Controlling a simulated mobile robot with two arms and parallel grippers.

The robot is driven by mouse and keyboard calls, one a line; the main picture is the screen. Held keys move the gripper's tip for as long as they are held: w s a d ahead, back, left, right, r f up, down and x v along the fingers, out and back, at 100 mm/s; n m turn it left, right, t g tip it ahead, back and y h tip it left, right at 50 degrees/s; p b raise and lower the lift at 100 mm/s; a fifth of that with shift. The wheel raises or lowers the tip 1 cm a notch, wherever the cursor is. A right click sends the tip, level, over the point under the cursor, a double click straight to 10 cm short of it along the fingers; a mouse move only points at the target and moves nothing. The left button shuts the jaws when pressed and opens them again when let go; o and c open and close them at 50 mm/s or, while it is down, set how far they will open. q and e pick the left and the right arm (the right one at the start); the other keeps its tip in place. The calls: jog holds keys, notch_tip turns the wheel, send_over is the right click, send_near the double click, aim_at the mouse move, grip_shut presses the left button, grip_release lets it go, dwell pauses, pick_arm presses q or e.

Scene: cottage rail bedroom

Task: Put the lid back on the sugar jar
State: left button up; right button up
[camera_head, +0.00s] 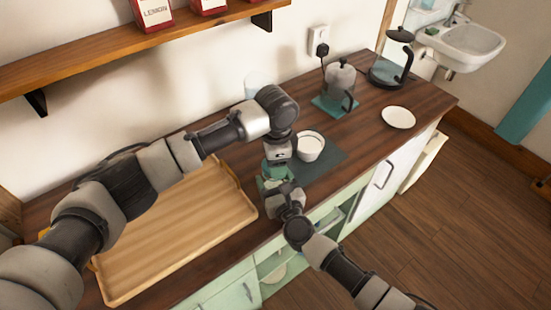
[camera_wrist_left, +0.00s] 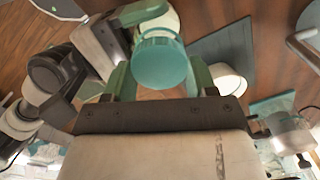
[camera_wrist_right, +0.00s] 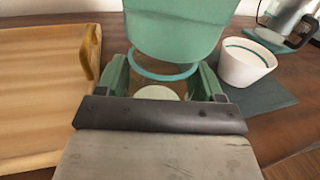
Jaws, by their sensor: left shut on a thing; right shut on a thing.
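The teal lid (camera_wrist_left: 160,62) is between my left gripper's fingers. My left gripper (camera_head: 277,172) is shut on it, pointing down over the counter. Its rim (camera_wrist_right: 165,73) shows in the right wrist view, below a broad mint-green surface, probably a left finger. My right gripper (camera_wrist_right: 162,82) comes in from the front, below the left one, and is shut on the sugar jar. The jar looks clear, with a pale round patch (camera_wrist_right: 155,92) low between the fingers. The lid is at the jar's top; I cannot tell whether it is seated. In the head view my grippers hide most of the jar.
A wooden tray (camera_head: 112,283) lies left. A white cup (camera_head: 310,146) on a dark mat (camera_head: 328,160) is close to the right. Farther back are a glass press (camera_head: 340,78), a kettle (camera_head: 392,66) and a white plate (camera_head: 398,117). A shelf (camera_head: 100,50) hangs above.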

pick_arm(q)
jog(key=shift+f, duration=0.55)
pick_arm(e)
jog(key=c, duration=0.5)
pick_arm(q)
jog(key=m, duration=0.6)
jog(key=shift+s+m, duration=0.15)
jog(key=shift+m, duration=0.25)
pick_arm(e)
jog(key=shift+o, duration=0.2)
pick_arm(q)
jog(key=m, duration=0.3)
jog(key=shift+m, duration=0.4)
jog(key=m, duration=0.3)
jog(key=shift+s+a+m, duration=0.1)
jog(key=shift+a+m, duration=0.05)
jog(key=shift+m, duration=0.25)
jog(key=m, duration=0.4)
jog(key=shift+a, duration=0.1)
jog(key=m, duration=0.3)
jog(key=shift+m, duration=0.3)
jog(key=m, duration=0.7)
jog(key=shift+a, duration=0.2)
